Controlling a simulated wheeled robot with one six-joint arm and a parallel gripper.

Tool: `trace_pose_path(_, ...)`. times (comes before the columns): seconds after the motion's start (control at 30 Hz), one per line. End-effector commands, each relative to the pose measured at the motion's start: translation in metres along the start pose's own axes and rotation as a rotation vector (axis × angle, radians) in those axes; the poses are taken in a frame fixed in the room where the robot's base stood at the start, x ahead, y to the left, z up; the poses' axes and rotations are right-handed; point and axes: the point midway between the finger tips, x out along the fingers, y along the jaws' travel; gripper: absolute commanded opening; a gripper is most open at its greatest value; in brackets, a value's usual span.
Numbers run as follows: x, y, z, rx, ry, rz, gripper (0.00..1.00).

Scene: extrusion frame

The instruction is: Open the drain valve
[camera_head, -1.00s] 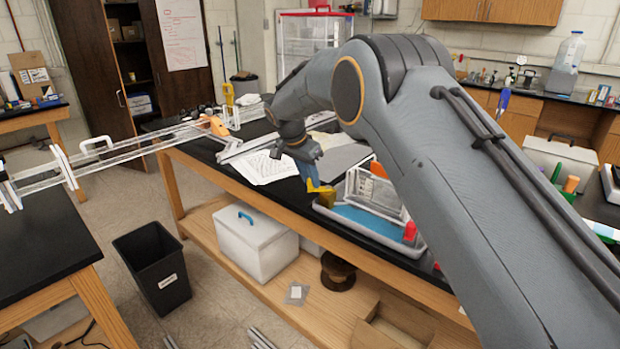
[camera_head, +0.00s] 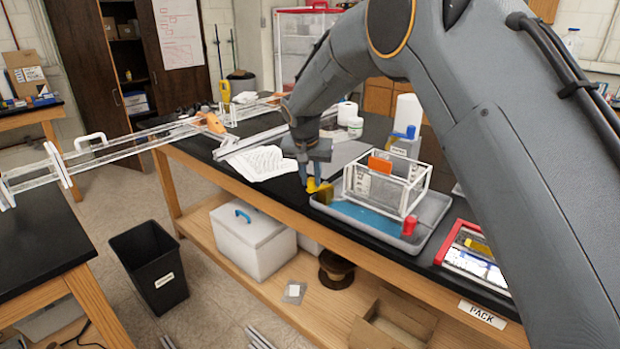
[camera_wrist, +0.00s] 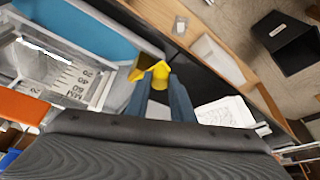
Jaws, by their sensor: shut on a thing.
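My gripper (camera_head: 313,184) points down at the left end of the grey tray (camera_head: 433,214). Its blue-grey fingers end in bright yellow and are shut on a yellow block (camera_head: 324,197). The fingers also show in the wrist view (camera_wrist: 160,76), with the block (camera_wrist: 137,74) partly behind them. A clear, white-edged tank (camera_head: 418,182) stands in the tray, right of my gripper. A red fitting (camera_head: 410,225) is at its near right lower corner, well apart from my gripper. I cannot tell whether this is the drain valve.
A blue sheet (camera_head: 365,217) lies in the tray's front. White papers (camera_head: 258,162) lie left of my gripper. A red-edged case (camera_head: 470,258) is right of the tray. A clear channel (camera_head: 130,148) bridges the two tables. A black bin (camera_head: 150,265) stands on the floor.

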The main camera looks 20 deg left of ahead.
Motion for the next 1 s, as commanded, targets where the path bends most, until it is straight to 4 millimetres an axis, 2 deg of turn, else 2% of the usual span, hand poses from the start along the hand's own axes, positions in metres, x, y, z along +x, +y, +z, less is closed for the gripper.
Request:
trace_pose_path(0.47,0.0,0.001,0.0,-0.016,0.0,-0.007,0.0)
trace_pose_path(0.5,0.0,0.001,0.0,-0.016,0.0,-0.007,0.26)
trace_pose_path(0.6,0.0,0.001,0.0,-0.016,0.0,-0.007,0.4)
trace_pose_path(0.87,-0.001,0.001,0.0,-0.016,0.0,-0.007,0.4)
trace_pose_path(1.0,-0.01,0.0,-0.001,-0.015,0.002,-0.008,0.4)
